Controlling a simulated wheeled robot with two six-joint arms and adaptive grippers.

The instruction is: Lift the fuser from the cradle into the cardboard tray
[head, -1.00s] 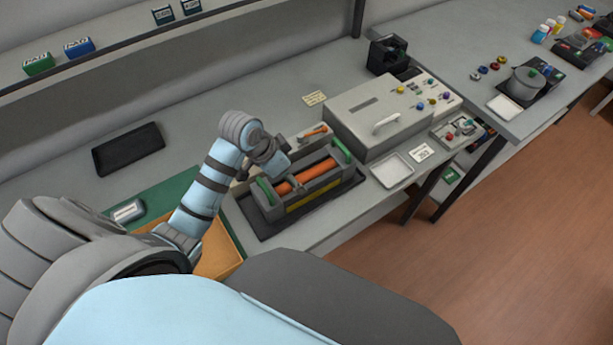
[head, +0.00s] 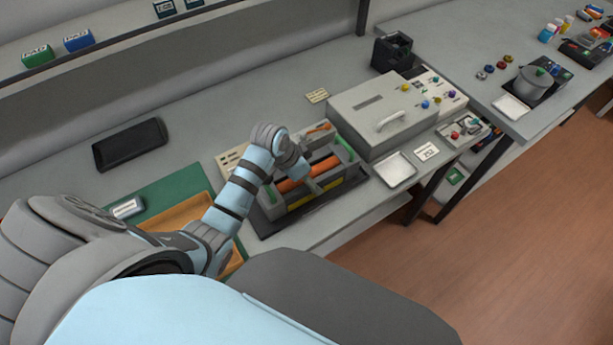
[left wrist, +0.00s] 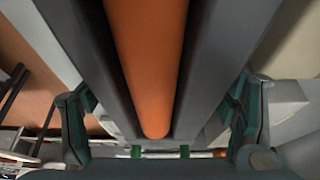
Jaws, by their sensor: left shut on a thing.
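The fuser (head: 325,167), with an orange roller between dark rails, lies at the dark grey cradle (head: 329,192), which has green end pieces and a yellow strip. The roller and rails fill the left wrist view (left wrist: 150,60). My left gripper (head: 299,172) is over the fuser's middle, shut on it, with a finger on either side in the wrist view (left wrist: 160,120). I cannot tell whether the fuser is raised from its seat. The brown cardboard tray (head: 185,213) lies left of the cradle, partly hidden by my left arm. My right gripper is not in view.
A large grey machine (head: 375,110) stands right of the cradle, with a small white tray (head: 395,170) in front of it. A green mat (head: 165,193) lies by the cardboard tray. A black pad (head: 130,144) lies behind. Free bench lies between pad and cradle.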

